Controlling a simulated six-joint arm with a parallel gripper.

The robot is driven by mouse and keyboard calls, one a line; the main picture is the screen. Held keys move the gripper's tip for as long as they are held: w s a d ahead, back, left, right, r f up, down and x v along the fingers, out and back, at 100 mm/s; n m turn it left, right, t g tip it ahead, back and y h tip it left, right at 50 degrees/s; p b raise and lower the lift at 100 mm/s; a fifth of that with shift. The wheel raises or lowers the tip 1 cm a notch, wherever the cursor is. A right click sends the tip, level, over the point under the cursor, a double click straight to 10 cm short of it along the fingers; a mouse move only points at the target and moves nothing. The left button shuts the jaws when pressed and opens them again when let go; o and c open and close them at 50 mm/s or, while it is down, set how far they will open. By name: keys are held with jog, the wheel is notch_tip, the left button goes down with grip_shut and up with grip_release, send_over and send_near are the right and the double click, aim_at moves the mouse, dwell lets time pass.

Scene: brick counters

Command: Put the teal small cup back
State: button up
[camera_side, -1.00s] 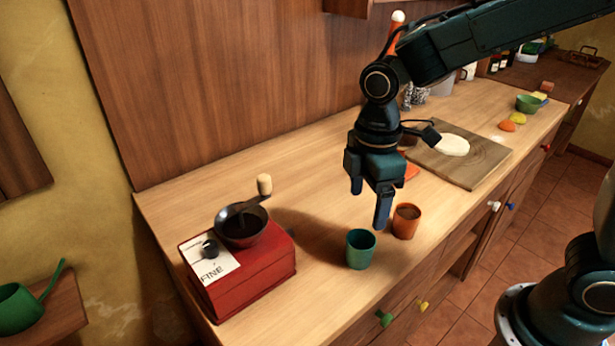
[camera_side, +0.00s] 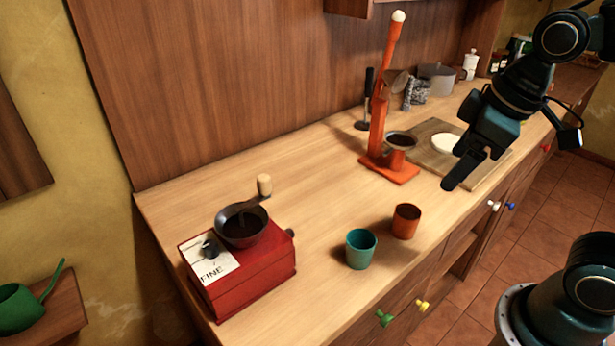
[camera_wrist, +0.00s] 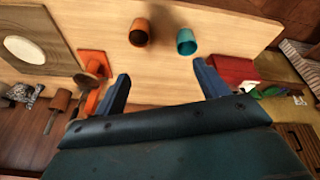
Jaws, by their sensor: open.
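The teal small cup (camera_side: 360,249) stands upright on the wooden counter near its front edge. It also shows in the wrist view (camera_wrist: 186,42). An orange-brown cup (camera_side: 406,221) stands upright just to its right, apart from it, and shows in the wrist view (camera_wrist: 139,33) too. My gripper (camera_side: 461,178) is raised above the counter's front edge, to the right of both cups. In the wrist view my gripper (camera_wrist: 160,84) is open, its two fingers wide apart with nothing between them.
A red grinder (camera_side: 245,272) with a dark bowl and crank stands at the left. An orange lever press (camera_side: 384,130) stands behind the cups. A wooden board (camera_side: 484,176) with a pale round of dough (camera_side: 446,143) lies at the right. The counter between grinder and press is clear.

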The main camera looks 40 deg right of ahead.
jog(key=s+m, duration=0.1)
jog(key=s+d+m+t, duration=0.1)
jog(key=s, duration=0.1)
jog(key=s+d+m, duration=0.1)
jog(key=s+m, duration=0.1)
jog(key=shift+d+r+t, duration=0.1)
jog(key=shift+r+t, duration=0.2)
jog(key=shift+r, duration=0.1)
jog(key=shift+c, duration=0.2)
dwell(0.8)
